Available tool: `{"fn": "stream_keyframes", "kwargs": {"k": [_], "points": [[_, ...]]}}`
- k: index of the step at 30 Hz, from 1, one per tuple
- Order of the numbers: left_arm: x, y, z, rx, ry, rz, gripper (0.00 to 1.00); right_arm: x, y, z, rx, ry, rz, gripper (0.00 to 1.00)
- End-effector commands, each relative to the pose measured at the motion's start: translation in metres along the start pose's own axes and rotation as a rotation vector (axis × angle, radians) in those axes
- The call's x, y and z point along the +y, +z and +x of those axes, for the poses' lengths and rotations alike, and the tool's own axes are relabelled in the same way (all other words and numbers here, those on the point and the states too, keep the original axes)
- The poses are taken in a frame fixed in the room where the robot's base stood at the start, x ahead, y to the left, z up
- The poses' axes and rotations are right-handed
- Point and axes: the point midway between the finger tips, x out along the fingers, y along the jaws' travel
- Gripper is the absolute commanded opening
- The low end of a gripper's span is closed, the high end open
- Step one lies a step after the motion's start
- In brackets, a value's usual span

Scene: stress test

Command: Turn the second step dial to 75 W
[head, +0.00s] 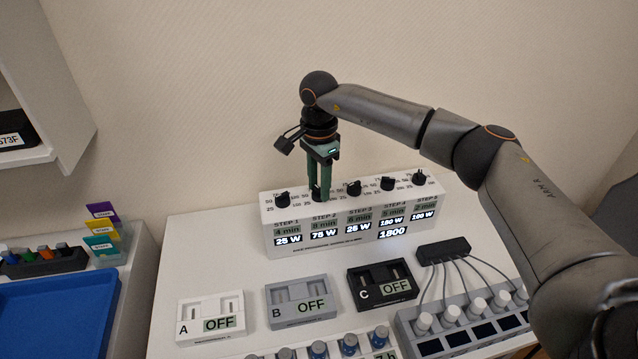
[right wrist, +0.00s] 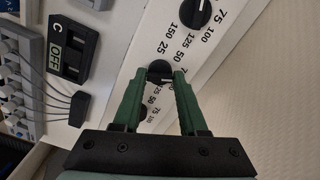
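The white step panel (head: 350,225) stands at the back of the table with a row of black dials on its sloped top. My right gripper (head: 320,193), with green fingers, points down at the second dial from the left. In the right wrist view its fingertips (right wrist: 161,76) lie on both sides of the second dial (right wrist: 160,69) and seem to touch it. The dial's pointer is mostly hidden. My left gripper is out of view.
Right of the gripper are the third dial (head: 354,188) and further dials. In front lie modules A (head: 210,318), B (head: 302,302) and C (head: 382,285), and a black hub (head: 443,251) with cables. A blue tray (head: 60,315) is at the left.

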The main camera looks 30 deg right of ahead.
Motion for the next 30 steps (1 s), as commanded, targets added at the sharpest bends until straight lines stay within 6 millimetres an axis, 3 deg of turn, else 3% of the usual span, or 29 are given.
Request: {"fn": "stream_keyframes", "kwargs": {"k": [1,7,17,23,30], "points": [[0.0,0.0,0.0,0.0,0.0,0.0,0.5,-0.001,0.0,-0.002,-0.001,-0.004,0.001,0.48],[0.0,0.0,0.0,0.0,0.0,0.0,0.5,0.0,0.0,-0.001,0.0,-0.002,0.001,0.7],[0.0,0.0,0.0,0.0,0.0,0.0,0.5,-0.001,0.0,-0.004,0.0,-0.002,0.001,0.71],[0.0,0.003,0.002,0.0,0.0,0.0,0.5,-0.001,0.0,-0.033,0.002,-0.005,0.001,0.71],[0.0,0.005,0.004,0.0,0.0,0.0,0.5,-0.001,0.0,-0.087,0.001,-0.005,0.002,0.71]]}}
